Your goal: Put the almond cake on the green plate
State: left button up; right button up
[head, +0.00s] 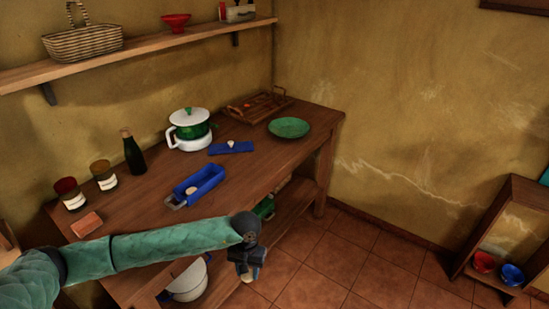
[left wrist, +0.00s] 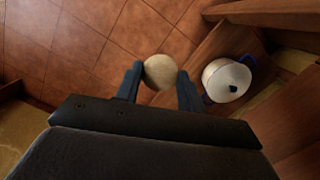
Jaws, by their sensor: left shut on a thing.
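The green plate (head: 289,127) lies on the wooden counter near its far right end, and it looks empty. My left gripper (head: 247,270) is in front of the counter, over the tiled floor and well short of the plate. In the left wrist view its fingers (left wrist: 160,88) are shut on a round, pale beige thing that looks like the almond cake (left wrist: 160,71). In the head view the cake is mostly hidden by the gripper. My right gripper is not in view.
The counter (head: 150,210) holds a blue box (head: 198,184), a blue cloth (head: 232,148), a green-and-white pot (head: 189,128), a wooden tray (head: 258,106), a dark bottle (head: 133,157) and jars. A white pot (left wrist: 226,80) stands on the lower shelf.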

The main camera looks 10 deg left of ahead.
aim_at(292, 128)
jog(key=i+l+u, duration=0.25)
jog(key=i+l, duration=0.15)
jog(key=l, duration=0.2)
jog(key=i+l+u, duration=0.2)
jog(key=i+l, duration=0.15)
jog(key=l, duration=0.3)
jog(key=i+l+u, duration=0.1)
jog(key=l, duration=0.25)
jog(key=i, duration=0.05)
